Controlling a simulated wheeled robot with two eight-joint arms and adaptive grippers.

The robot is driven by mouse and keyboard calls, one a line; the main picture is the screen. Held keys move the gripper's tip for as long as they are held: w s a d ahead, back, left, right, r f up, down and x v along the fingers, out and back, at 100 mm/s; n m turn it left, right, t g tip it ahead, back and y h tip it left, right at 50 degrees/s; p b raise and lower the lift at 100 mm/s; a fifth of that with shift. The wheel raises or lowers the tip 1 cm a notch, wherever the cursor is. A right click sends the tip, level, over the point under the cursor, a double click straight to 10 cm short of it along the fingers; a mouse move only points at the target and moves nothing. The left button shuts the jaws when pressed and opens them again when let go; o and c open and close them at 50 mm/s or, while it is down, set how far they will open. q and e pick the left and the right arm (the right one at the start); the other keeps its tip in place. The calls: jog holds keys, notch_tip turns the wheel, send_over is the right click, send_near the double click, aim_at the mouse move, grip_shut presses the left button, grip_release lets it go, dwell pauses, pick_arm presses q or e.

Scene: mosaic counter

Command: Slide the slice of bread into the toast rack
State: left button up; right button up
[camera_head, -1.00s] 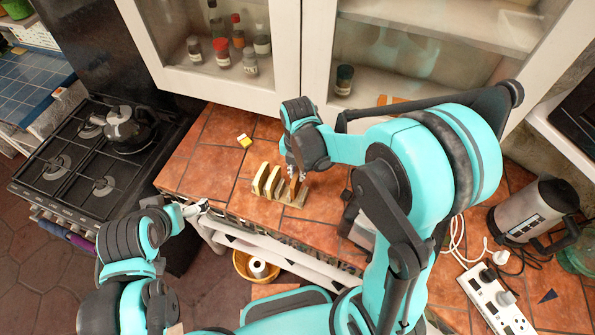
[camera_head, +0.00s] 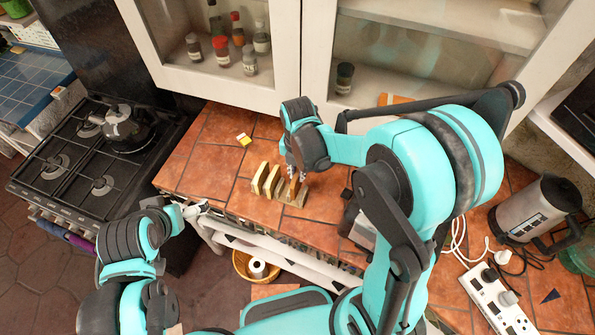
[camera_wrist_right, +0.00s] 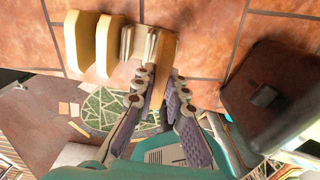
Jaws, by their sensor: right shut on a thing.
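The toast rack (camera_head: 299,201) stands on the tiled counter near its front edge. Two pale bread slices stand upright at its left, the outer slice (camera_wrist_right: 80,42) and the inner slice (camera_wrist_right: 108,46) in the right wrist view. My right gripper (camera_head: 292,177) is directly over the rack's right end. It is shut on a slice of bread (camera_wrist_right: 163,68), held upright between its fingers and close beside the rack's divider (camera_wrist_right: 138,42). I cannot tell how deep this slice sits in the slot. My left gripper (camera_head: 196,210) is beyond the counter's front edge, away from the rack; its opening is unclear.
A small yellow and white block (camera_head: 244,139) lies behind the rack. The stove with a kettle (camera_head: 124,124) is at the left. A dark appliance (camera_head: 357,225) stands right of the rack. White cabinets close off the back. The counter left of the rack is clear.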

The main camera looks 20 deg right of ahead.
jog(key=shift+f+b, duration=1.6)
jog(key=shift+f, duration=0.25)
jog(key=shift+f, duration=0.1)
jog(key=o, duration=0.5)
jog(key=o, duration=0.6)
